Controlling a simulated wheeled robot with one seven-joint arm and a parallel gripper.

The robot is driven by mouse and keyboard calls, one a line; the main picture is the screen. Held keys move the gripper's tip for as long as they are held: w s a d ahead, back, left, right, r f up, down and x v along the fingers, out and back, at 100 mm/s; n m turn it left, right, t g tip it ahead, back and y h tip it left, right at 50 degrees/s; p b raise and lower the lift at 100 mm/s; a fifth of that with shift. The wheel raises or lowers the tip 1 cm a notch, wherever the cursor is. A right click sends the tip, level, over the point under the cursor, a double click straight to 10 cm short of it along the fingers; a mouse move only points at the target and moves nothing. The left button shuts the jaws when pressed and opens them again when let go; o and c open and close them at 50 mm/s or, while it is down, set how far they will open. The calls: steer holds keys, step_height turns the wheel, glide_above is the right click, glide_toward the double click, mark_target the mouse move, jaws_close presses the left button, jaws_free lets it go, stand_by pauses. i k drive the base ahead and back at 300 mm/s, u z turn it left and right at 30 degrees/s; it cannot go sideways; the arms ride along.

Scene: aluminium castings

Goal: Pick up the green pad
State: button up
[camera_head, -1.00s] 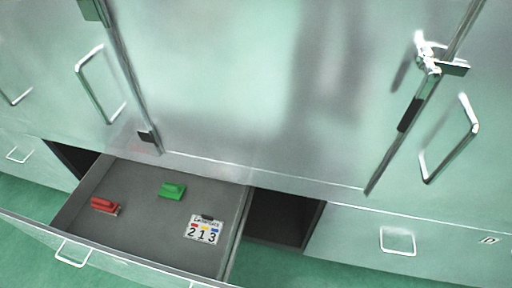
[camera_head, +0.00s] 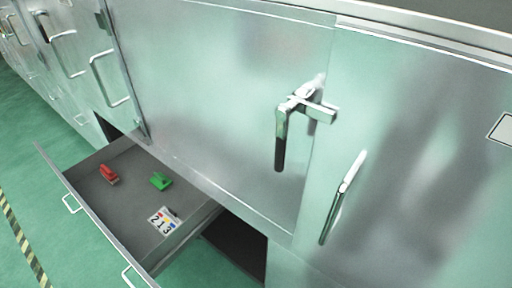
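The green pad (camera_head: 160,181) is a small green block with a raised grip on top. It lies on the grey floor of an open drawer (camera_head: 133,203), towards the cabinet side. A similar red pad (camera_head: 109,174) lies to its left in the same drawer. A white card with the digits 213 (camera_head: 165,221) lies to its right. Nothing covers the green pad. My gripper is not in view.
Pale metal cabinets with upright handles (camera_head: 342,195) and a protruding latch (camera_head: 295,115) stand above and right of the drawer. A dark opening (camera_head: 235,246) is right of it. Green floor (camera_head: 40,175) with a striped line (camera_head: 22,240) is clear at left.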

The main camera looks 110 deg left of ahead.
mark_target(160, 181)
steer(key=u, duration=4.45)
steer(key=i, duration=0.5)
steer(key=k, duration=0.5)
steer(key=u, duration=1.75)
steer(key=i, duration=2.3)
